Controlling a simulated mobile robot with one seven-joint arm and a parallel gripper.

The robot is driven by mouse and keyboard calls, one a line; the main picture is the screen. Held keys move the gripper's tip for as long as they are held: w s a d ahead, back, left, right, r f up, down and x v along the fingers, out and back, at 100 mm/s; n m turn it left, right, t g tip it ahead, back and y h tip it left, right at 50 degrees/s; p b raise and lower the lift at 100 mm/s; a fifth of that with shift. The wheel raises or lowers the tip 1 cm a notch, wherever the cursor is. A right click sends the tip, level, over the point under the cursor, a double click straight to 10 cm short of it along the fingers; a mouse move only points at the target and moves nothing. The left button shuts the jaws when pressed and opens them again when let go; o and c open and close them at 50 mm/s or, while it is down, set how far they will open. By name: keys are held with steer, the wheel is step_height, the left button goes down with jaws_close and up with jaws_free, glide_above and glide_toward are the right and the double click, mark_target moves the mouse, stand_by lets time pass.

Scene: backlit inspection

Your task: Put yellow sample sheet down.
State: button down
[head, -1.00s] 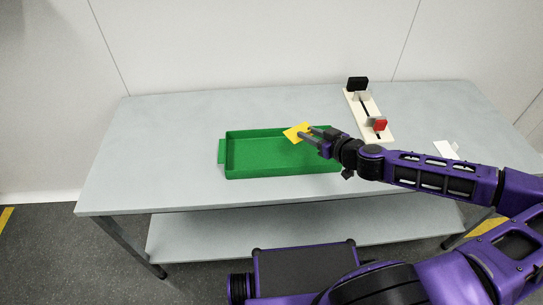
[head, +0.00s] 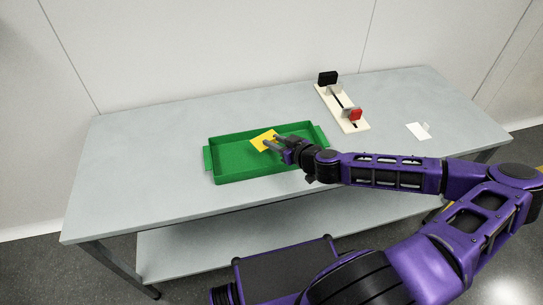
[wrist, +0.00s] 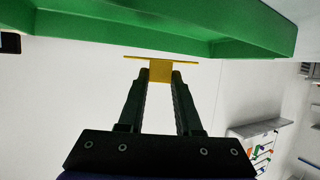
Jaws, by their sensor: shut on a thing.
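The yellow sample sheet (head: 263,140) shows in the head view over the green tray (head: 234,161), near its back wall. My gripper (head: 275,143) reaches in from the right and is shut on the sheet. In the wrist view the sheet (wrist: 160,71) sits between the fingertips (wrist: 160,80), a thin flat edge with a part gripped between the fingers. The green tray (wrist: 230,40) fills the top of that view. I cannot tell whether the sheet touches the tray.
A white base (head: 340,108) with a black block (head: 328,78) and a red block (head: 355,114) stands at the back right. A white card (head: 416,131) lies right of it. The grey table (head: 150,150) is clear left of the tray.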

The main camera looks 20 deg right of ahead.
mark_target(274, 162)
step_height(274, 162, down, 6)
steer(key=shift+f+b, duration=0.1)
steer(key=shift+b, duration=0.3)
steer(key=shift+s, duration=0.1)
steer(key=shift+f, duration=0.2)
steer(key=shift+d+f+b, duration=0.1)
steer(key=shift+f+b, duration=0.5)
steer(key=shift+b, duration=0.15)
steer(key=c, duration=0.6)
jaws_free()
steer(key=shift+r+p, duration=0.6)
steer(key=shift+p, duration=0.1)
steer(key=v, duration=1.2)
steer(key=shift+r, duration=0.15)
